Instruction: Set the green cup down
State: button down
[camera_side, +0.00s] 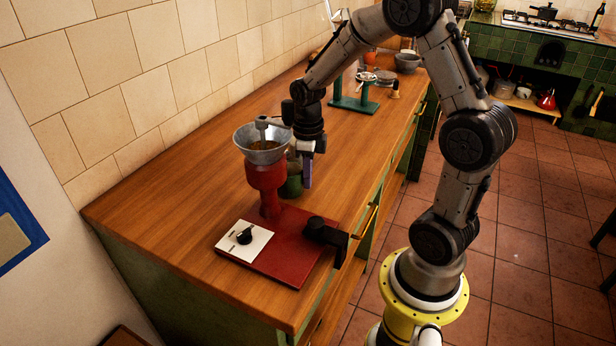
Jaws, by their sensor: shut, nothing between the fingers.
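The green cup (293,187) appears to stand upright on the wooden counter, just behind and right of the red grinder (267,180). The grinder and its metal funnel hide part of it. My gripper (307,178) points down at the cup's right side, with a purple finger showing close against the cup in the picture. The gripper is shut with nothing in it. Whether it touches the cup cannot be told from this angle.
The grinder's metal funnel (262,147) holds brownish contents. Its red base (285,255) carries a white panel with a black knob and is clamped at the counter's front edge. A green stand (354,106) and a grey bowl (407,63) are farther back. Bare counter (345,150) lies to the right.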

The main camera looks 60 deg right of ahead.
jog(key=s, duration=0.2)
jog(key=s+d, duration=0.1)
jog(key=s, duration=0.1)
jog(key=shift+d, duration=0.1)
jog(key=a+r+n+t, duration=0.1)
jog(key=a+r, duration=0.3)
jog(key=r, duration=1)
jog(key=s+a+r+n+t, duration=0.1)
jog(key=s+a+n, duration=0.4)
jog(key=n, duration=1.1)
jog(key=s+a+n+t, duration=0.3)
jog(key=s+n, duration=0.3)
jog(key=n, duration=0.9)
jog(key=shift+s+a+r+n+t, duration=0.15)
jog(key=shift+a+r+n+t, duration=0.2)
jog(key=shift+a, duration=0.5)
